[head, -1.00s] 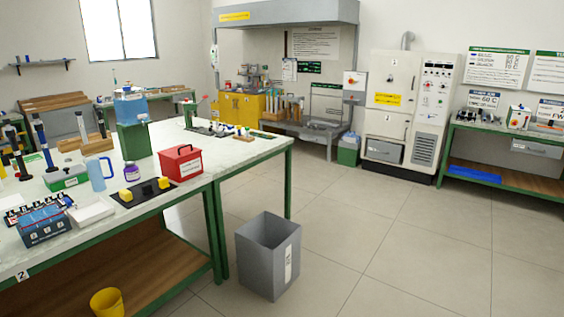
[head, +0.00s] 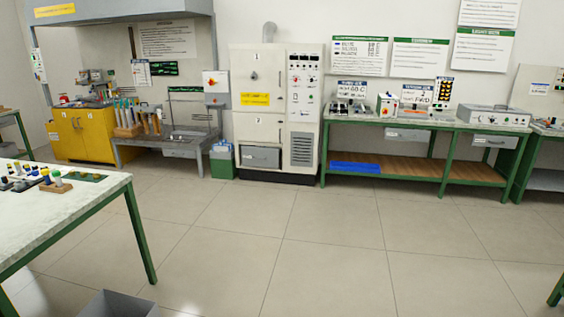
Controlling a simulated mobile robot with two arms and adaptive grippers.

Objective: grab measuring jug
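No measuring jug can be made out in the head view now. The near table (head: 60,218) shows only its right end at the left edge, with small bottles and blocks on it. Neither of my grippers is in view.
A grey bin (head: 118,304) stands at the bottom left. A green-framed bench (head: 420,128) with instruments runs along the back right. The tiled floor (head: 330,240) between is clear.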

